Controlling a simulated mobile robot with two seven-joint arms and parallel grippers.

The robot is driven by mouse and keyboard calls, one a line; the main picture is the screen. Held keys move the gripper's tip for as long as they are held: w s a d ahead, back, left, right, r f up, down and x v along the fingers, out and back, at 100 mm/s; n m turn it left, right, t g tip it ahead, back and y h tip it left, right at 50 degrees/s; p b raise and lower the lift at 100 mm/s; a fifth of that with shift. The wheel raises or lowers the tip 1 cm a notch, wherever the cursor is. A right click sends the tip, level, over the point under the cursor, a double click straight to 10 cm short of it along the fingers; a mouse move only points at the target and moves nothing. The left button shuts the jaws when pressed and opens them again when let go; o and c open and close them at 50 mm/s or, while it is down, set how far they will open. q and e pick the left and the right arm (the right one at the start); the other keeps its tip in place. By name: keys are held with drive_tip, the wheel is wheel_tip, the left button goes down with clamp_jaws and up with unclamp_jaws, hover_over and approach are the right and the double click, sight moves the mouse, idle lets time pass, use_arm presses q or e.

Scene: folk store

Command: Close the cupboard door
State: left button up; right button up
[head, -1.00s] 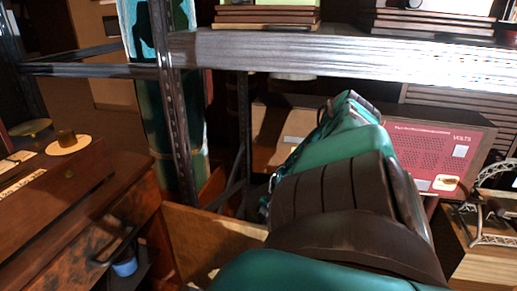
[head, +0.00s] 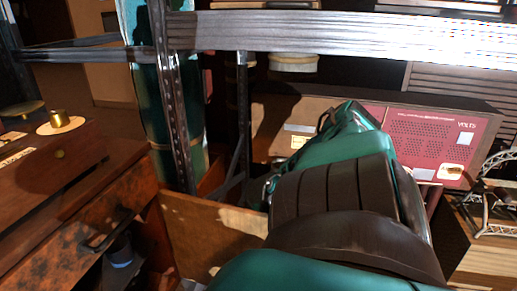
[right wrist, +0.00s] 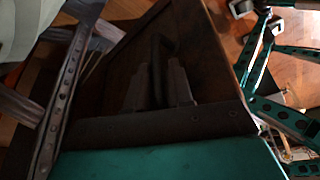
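A burl-wood cupboard front (head: 62,262) with a dark handle (head: 105,236) is at the lower left of the head view. A lighter wooden panel (head: 205,232) stands at an angle to its right. In the right wrist view a dark wooden panel (right wrist: 208,70) carries a dark upright handle (right wrist: 157,62). My right gripper (right wrist: 158,92) is in front of that panel, one finger on each side of the handle's lower part. Shadow hides whether the fingers touch it. In the head view my right arm hides the right gripper. My left gripper is out of view.
A metal shelf frame (head: 330,32) crosses above, with a post (head: 176,110) beside a tall green roll (head: 148,105). A red-fronted box (head: 430,143) stands behind my right arm. A brass cup (head: 59,118) sits on the cupboard's wooden top (head: 35,175).

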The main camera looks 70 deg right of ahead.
drive_tip(key=shift+c, duration=1.4)
drive_tip(key=shift+w, duration=0.1)
clamp_jaws()
